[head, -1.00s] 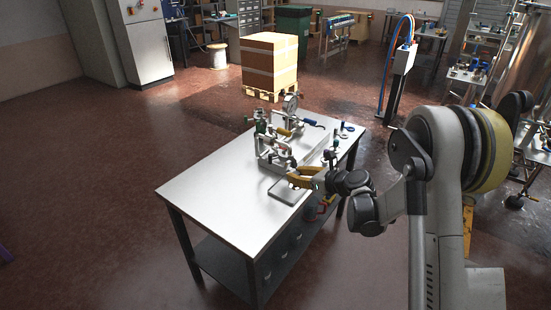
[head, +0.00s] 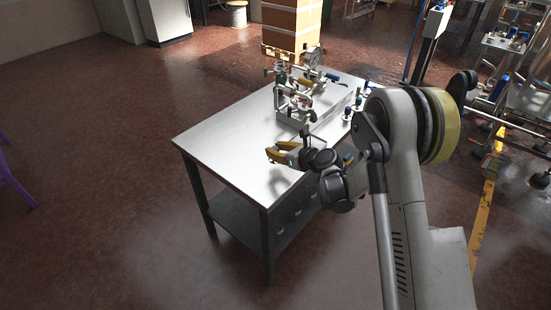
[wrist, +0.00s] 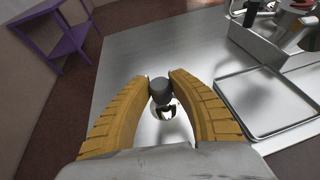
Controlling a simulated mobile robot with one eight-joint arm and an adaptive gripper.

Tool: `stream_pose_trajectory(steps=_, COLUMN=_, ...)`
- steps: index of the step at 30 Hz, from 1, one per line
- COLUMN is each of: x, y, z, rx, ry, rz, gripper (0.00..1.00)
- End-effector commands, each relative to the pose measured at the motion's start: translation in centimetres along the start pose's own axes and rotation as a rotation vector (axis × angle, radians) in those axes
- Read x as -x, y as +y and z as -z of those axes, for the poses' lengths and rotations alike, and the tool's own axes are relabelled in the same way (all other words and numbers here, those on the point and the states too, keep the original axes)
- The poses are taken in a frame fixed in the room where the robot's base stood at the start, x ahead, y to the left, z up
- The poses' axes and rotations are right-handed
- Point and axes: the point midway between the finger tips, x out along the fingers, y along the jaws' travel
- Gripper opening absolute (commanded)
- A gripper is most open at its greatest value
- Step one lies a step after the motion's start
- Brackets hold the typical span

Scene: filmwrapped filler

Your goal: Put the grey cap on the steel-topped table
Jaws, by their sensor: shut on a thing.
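The grey cap (wrist: 160,91) is a small dark grey cylinder between the fingertips of my gripper (wrist: 159,86) in the wrist view. Both yellow fingers are shut on it. In the head view my gripper (head: 279,153) is above the near part of the steel-topped table (head: 225,138), and the cap is not clearly visible there. The bare steel top (wrist: 135,50) lies under the cap in the wrist view. A small bright and dark patch shows just below the cap; I cannot tell whether it is a reflection. The cap's height above the steel is unclear.
A fixture with valves and a gauge (head: 300,92) stands on the table's far half. A shallow metal tray (wrist: 272,100) lies right of my gripper in the wrist view. The table's left part is bare. A purple stand (wrist: 58,38) is beyond the table edge.

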Motion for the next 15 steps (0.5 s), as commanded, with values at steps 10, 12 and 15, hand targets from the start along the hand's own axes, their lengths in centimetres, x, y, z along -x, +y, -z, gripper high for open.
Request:
stream_pose_trajectory(steps=10, x=-1.2, y=-0.1, z=3.0, rx=-0.001, ry=0.0, rz=0.0, gripper=0.0)
stream_pose_trajectory(steps=12, x=-1.1, y=-0.1, z=2.9, rx=-0.001, ry=0.0, rz=0.0, gripper=0.0)
stream_pose_trajectory(steps=15, x=-1.2, y=-0.1, z=3.1, rx=-0.001, ry=0.0, rz=0.0, gripper=0.0)
